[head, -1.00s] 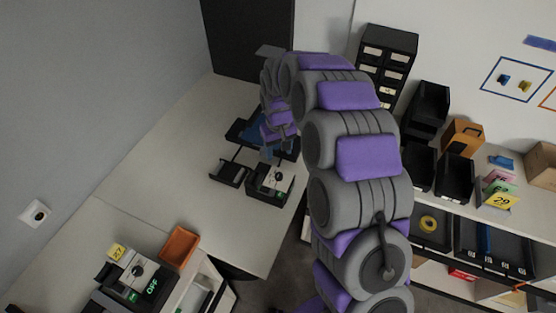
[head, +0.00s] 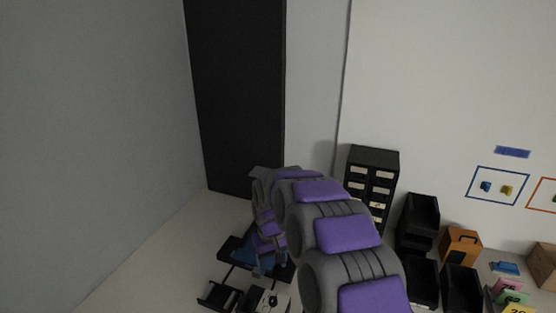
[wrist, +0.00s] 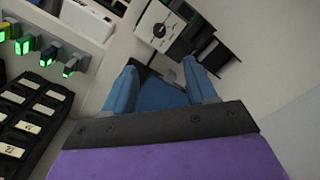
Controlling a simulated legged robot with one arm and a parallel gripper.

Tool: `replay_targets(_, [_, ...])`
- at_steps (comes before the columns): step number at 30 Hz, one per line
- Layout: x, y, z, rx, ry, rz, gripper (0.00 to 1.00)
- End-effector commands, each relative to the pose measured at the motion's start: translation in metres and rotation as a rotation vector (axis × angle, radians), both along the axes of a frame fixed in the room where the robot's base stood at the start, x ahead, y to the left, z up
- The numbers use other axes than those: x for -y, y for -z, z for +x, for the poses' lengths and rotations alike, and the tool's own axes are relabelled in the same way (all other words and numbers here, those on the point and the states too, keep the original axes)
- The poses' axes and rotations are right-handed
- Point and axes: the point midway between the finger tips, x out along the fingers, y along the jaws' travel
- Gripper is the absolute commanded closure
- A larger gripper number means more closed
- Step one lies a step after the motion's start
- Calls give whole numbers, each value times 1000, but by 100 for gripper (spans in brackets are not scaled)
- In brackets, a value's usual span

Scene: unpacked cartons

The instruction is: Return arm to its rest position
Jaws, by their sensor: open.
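My arm, grey with purple pads, rises from the bottom of the head view and bends forward and down over the table. My gripper (wrist: 160,90) shows in the wrist view as two blue fingers, open with a gap between them. A blue surface lies beyond the gap, and I cannot tell what it belongs to. No object shows held between the fingers. In the head view the gripper (head: 262,262) hangs over the dark equipment and is partly hidden by my own arm links.
A device with a black dial (wrist: 161,31) is just beyond the fingers. Lit green switches (wrist: 42,52) and a dark labelled panel (wrist: 28,122) are on the left. The head view shows a drawer cabinet (head: 371,182), black bins (head: 420,225) and an orange box (head: 460,246) at right.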

Motion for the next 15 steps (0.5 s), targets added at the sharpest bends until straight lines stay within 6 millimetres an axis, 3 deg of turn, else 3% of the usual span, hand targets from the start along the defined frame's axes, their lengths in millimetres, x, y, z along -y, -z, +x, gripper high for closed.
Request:
replay_targets(5, [20, -17, -27, -10, 27, 5, 44])
replay_targets(15, [77, -51, -125, -54, 122, 3, 44])
